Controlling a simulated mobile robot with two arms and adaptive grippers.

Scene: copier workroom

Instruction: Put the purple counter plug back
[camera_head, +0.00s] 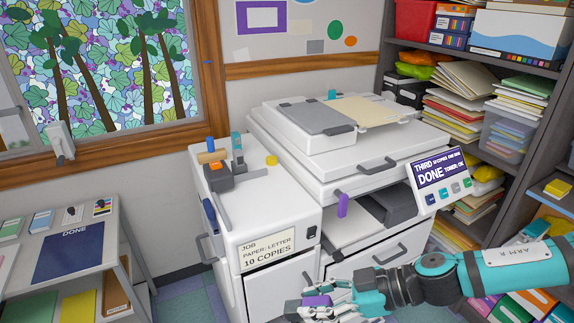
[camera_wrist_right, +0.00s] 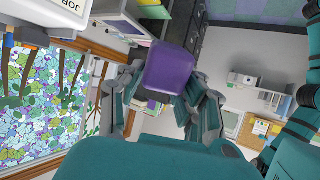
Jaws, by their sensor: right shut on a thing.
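The purple counter plug (camera_head: 317,300) is in my right gripper (camera_head: 322,306), low in front of the copier (camera_head: 350,165). In the right wrist view the plug (camera_wrist_right: 170,70) is a purple block between the two fingers of the gripper (camera_wrist_right: 165,88), which is shut on it. A small dark fitting (camera_head: 312,232) shows on the white cabinet front, beside the job card; I cannot tell whether it is a socket. My left gripper is not in view.
A purple tab (camera_head: 342,205) stands at the copier's open front. The tilted panel (camera_head: 441,181) reads DONE. The job card (camera_head: 267,249) reads 10 copies. A shelf (camera_head: 480,60) stands at right, a grey table (camera_head: 110,215) at left. Floor shows between table and cabinet.

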